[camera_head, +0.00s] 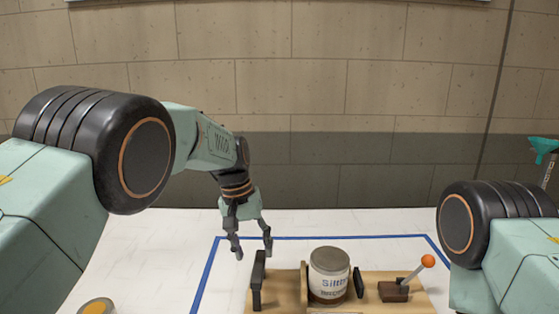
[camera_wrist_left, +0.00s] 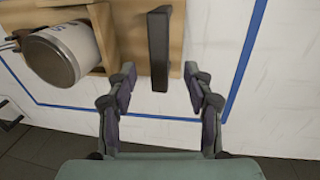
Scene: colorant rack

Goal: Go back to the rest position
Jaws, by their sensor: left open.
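My left gripper (camera_head: 253,250) is open and empty, pointing down near the left end of the wooden rack (camera_head: 285,290). In the left wrist view my open fingers (camera_wrist_left: 159,75) are on either side of the near end of a black upright plate (camera_wrist_left: 159,45), apart from it. The plate (camera_head: 259,280) stands at the rack's left end in the head view. A lidded jar with a white label (camera_head: 329,277) sits in the rack; it also shows in the left wrist view (camera_wrist_left: 62,52). My right gripper is not visible; only my right arm shows.
A lever with an orange ball (camera_head: 428,261) rises at the rack's right end. Blue tape (camera_head: 330,237) marks the white table (camera_head: 170,262) around the rack. A yellow-topped round container (camera_head: 96,306) is at lower left. A brick wall (camera_head: 330,70) stands behind; the air above the table is clear.

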